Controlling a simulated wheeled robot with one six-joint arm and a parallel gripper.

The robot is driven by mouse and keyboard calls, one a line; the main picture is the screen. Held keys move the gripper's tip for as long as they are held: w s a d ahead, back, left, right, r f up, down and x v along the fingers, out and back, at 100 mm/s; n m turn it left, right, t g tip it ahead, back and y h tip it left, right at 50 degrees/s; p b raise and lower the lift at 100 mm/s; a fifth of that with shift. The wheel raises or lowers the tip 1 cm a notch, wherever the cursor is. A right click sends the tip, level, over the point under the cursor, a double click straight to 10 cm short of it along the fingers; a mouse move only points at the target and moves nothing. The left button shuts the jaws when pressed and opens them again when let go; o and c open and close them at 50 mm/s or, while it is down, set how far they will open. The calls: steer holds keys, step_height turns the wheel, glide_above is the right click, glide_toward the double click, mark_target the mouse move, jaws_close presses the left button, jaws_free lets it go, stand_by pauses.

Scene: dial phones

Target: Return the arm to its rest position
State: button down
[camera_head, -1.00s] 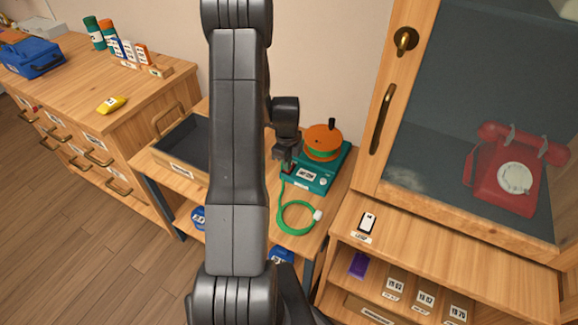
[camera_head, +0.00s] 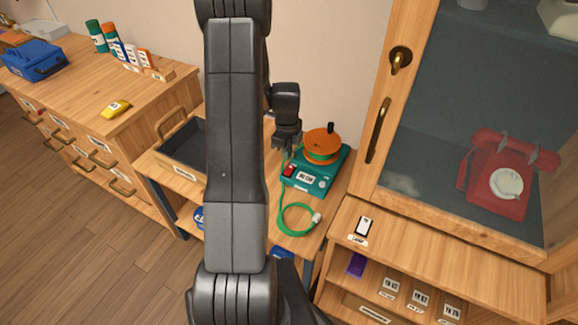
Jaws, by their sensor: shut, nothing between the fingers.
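My arm rises through the middle of the view and hides part of the small table behind it. My gripper (camera_head: 288,141) hangs just right of the arm, at the left side of the teal device (camera_head: 318,183). It is shut and holds nothing. The teal device has a red switch (camera_head: 289,170) on its left, a label, and an orange and green round spool (camera_head: 321,144) on top. The gripper is above the red switch, with a small gap in the picture. A green cable (camera_head: 284,209) runs from the device and loops on the tabletop.
A grey tray (camera_head: 172,171) stands left of my arm. At the right, a glass-fronted cabinet (camera_head: 369,175) holds a red dial phone (camera_head: 497,181). A labelled light switch (camera_head: 364,226) is on the ledge below. At the left, a drawer chest (camera_head: 75,81) carries a blue box (camera_head: 36,61) and a yellow object (camera_head: 116,108).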

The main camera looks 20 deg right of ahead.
mark_target(287, 172)
stand_by(0.4)
step_height(287, 172, down, 7)
steer(key=b, duration=0.4)
steer(key=shift+r, duration=0.15)
steer(key=shift+r, duration=0.15)
